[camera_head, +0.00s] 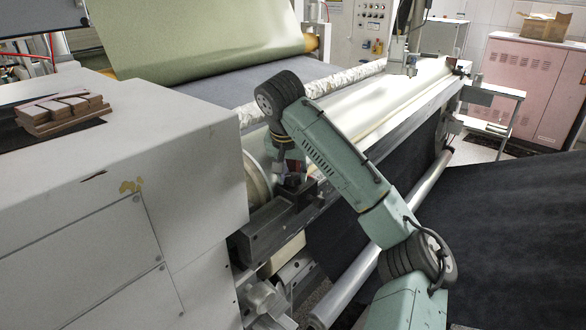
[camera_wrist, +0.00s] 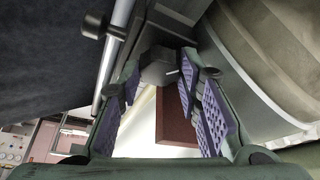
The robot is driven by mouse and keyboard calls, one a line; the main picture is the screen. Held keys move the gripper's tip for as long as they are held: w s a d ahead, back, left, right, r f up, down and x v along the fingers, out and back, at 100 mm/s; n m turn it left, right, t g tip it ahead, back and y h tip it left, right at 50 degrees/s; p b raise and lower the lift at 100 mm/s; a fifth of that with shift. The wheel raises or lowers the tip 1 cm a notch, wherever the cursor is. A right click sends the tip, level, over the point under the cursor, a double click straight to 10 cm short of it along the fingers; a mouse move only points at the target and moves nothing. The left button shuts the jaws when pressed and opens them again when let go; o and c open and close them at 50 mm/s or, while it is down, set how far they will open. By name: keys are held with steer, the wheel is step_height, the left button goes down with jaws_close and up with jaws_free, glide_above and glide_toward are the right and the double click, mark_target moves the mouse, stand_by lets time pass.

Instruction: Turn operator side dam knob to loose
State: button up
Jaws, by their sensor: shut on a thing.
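The dark grey side dam knob (camera_wrist: 157,68) shows in the wrist view between the tips of my gripper (camera_wrist: 161,78). The purple-padded fingers are shut on the knob, one on each side. A short white mark lies by the knob's right side. In the head view my gripper (camera_head: 290,172) reaches down to the dark side dam assembly (camera_head: 268,228) at the near end of the roller. There the knob is small and mostly hidden by the gripper, so its turn angle cannot be read.
A red-brown block (camera_wrist: 171,120) sits below the knob in the wrist view. A large pale roll end (camera_wrist: 262,65) is close on the right. The grey machine housing (camera_head: 205,150) stands left of my gripper. A long metal bar (camera_head: 385,235) runs along the dark sheet.

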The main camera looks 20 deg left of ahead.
steer(key=shift+m, duration=0.4)
steer(key=o, duration=0.9)
steer(key=shift+c, duration=0.2)
steer(key=v, duration=1.2)
